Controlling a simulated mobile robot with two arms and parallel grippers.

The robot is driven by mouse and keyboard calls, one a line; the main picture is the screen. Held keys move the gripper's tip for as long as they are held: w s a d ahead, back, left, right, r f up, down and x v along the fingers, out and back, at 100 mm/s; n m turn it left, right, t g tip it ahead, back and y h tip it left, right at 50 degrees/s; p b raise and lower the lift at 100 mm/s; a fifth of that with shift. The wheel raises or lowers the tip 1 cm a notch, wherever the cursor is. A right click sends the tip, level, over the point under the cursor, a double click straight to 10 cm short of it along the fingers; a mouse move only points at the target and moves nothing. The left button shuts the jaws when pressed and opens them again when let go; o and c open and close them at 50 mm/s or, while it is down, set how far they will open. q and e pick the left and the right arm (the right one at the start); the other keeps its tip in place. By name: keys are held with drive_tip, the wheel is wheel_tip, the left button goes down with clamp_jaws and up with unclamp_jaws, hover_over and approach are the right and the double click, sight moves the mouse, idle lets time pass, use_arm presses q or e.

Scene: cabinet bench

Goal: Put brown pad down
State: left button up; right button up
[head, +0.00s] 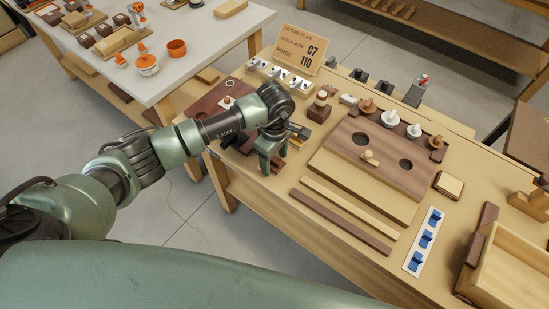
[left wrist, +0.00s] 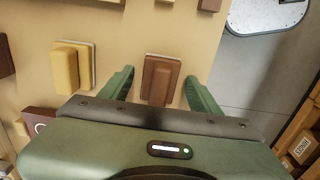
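The brown pad (left wrist: 160,82) is a small block with a raised top on a wider brown base. In the left wrist view it lies between the two green fingers of my left gripper (left wrist: 160,76). A gap shows between the pad and each finger, so the gripper is open. In the head view my left gripper (head: 271,165) points down at the bench's left edge, and I cannot make out the pad there. My right gripper is not in view.
A yellow block on a pale plate (left wrist: 72,68) lies left of the pad. The wooden bench (head: 262,196) also bears a brown board with holes (head: 345,140), two long strips (head: 340,222) and a white strip with blue pieces (head: 423,240). A plan card (head: 301,48) stands behind.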

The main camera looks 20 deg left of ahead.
sight(275, 158)
use_arm(q)
drive_tip(key=shift+r, duration=0.2)
wheel_tip(275, 158, up, 12)
drive_tip(key=b, duration=0.2)
drive_tip(key=shift+b, duration=0.35)
idle(0.4)
